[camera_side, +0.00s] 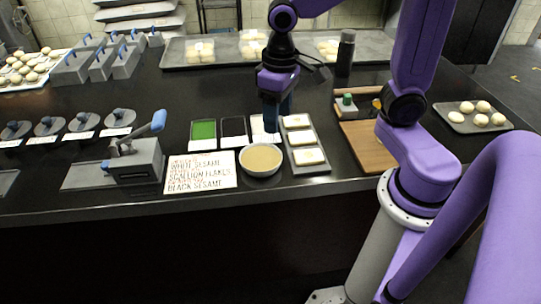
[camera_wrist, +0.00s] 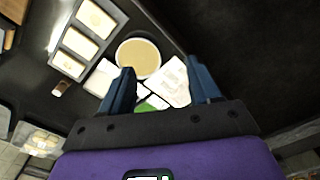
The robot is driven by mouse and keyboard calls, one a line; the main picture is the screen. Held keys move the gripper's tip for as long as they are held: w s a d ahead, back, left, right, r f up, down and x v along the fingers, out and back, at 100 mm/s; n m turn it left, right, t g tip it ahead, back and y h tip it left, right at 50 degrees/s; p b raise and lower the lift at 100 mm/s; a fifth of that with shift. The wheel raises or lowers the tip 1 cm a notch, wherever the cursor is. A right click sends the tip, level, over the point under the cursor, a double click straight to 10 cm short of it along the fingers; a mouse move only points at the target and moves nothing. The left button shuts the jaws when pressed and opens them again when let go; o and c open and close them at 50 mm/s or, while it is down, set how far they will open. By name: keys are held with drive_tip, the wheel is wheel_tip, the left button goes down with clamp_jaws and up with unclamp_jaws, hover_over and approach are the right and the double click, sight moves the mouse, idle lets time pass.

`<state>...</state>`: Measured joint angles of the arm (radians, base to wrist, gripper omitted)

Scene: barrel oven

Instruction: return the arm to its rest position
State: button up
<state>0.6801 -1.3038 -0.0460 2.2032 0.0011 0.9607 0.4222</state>
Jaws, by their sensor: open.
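My gripper (camera_side: 277,112) hangs fingers down above the dark counter, over the gap between the bowl and the small trays. Its blue fingers are apart and nothing shows between them. In the wrist view my gripper (camera_wrist: 164,88) shows both fingertips spread, with the counter items beyond. The bowl (camera_side: 261,160) of tan liquid stands in front of it, and also shows in the wrist view (camera_wrist: 138,57). A grey tray (camera_side: 307,170) with three pale square pieces lies just to the right.
A green-filled tray (camera_side: 203,135) and a dark tray (camera_side: 233,132) lie left of my gripper. A lever press (camera_side: 137,160) and a paper sign (camera_side: 200,172) are further left. A dark bottle (camera_side: 346,54) stands behind. A wooden board (camera_side: 368,148) is to the right.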

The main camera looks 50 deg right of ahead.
drive_tip(key=s+d+f+n, duration=0.1)
drive_tip(key=s+n, duration=0.9)
drive_tip(key=s, duration=0.4)
drive_tip(key=shift+s+d+f, duration=0.15)
drive_tip(key=shift+s+f, duration=0.15)
drive_tip(key=shift+s, duration=0.1)
